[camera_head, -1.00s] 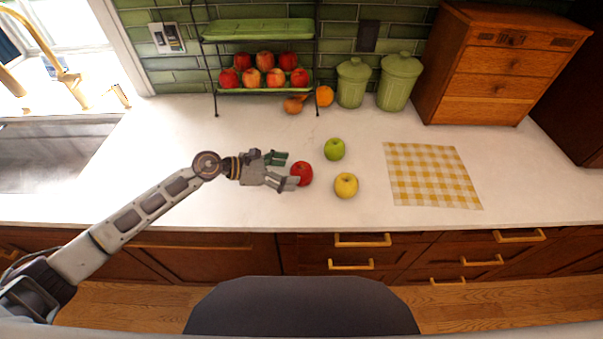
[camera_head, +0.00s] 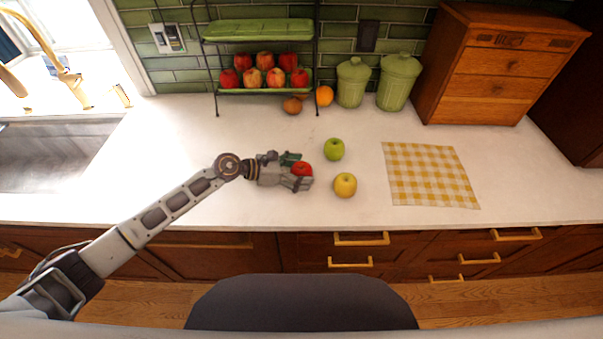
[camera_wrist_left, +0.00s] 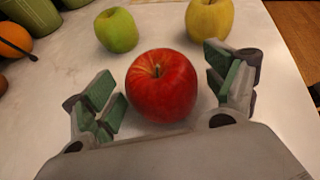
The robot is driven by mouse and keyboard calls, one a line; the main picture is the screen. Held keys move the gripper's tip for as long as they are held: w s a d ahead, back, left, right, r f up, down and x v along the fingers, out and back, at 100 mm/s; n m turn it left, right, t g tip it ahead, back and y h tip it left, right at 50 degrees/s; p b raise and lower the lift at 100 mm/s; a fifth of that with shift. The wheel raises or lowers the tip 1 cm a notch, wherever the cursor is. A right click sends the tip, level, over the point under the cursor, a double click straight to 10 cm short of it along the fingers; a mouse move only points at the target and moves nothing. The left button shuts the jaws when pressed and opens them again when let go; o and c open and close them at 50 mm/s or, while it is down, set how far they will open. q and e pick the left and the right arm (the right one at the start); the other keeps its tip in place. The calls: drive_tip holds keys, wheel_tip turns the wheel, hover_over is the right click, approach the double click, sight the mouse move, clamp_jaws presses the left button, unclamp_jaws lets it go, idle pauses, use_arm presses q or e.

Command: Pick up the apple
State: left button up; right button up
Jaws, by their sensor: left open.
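A red apple (camera_head: 302,168) sits on the white counter, partly hidden by my left gripper (camera_head: 300,172) in the head view. In the left wrist view the red apple (camera_wrist_left: 161,86) stands upright between the open fingers of my left gripper (camera_wrist_left: 168,90), with a visible gap to the finger on each side. A green apple (camera_head: 334,149) and a yellow apple (camera_head: 345,185) stand just beyond, to the right. They also show in the wrist view, the green one (camera_wrist_left: 117,30) at the upper left and the yellow one (camera_wrist_left: 209,19) at the upper right. My right gripper is not in view.
A rack (camera_head: 258,30) with several red apples stands against the wall. An orange (camera_head: 324,96), green canisters (camera_head: 397,81) and a wooden drawer box (camera_head: 500,62) line the back. A checkered cloth (camera_head: 430,176) lies right. Counter left of the arm is clear.

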sight(301, 167)
use_arm(q)
drive_tip(key=shift+c, duration=0.3)
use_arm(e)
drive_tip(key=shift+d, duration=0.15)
use_arm(q)
drive_tip(key=c, duration=1.1)
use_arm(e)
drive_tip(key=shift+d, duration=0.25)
use_arm(q)
drive_tip(key=shift+r, duration=0.15)
drive_tip(key=shift+c, duration=0.2)
drive_tip(key=shift+r, duration=0.45)
wheel_tip(301, 167, up, 27)
drive_tip(key=b, duration=0.2)
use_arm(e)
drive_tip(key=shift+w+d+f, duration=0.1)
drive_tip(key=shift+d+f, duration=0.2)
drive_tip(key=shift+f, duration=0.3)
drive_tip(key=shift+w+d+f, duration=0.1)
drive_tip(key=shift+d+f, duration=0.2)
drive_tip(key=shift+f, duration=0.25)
use_arm(q)
drive_tip(key=shift+f, duration=0.1)
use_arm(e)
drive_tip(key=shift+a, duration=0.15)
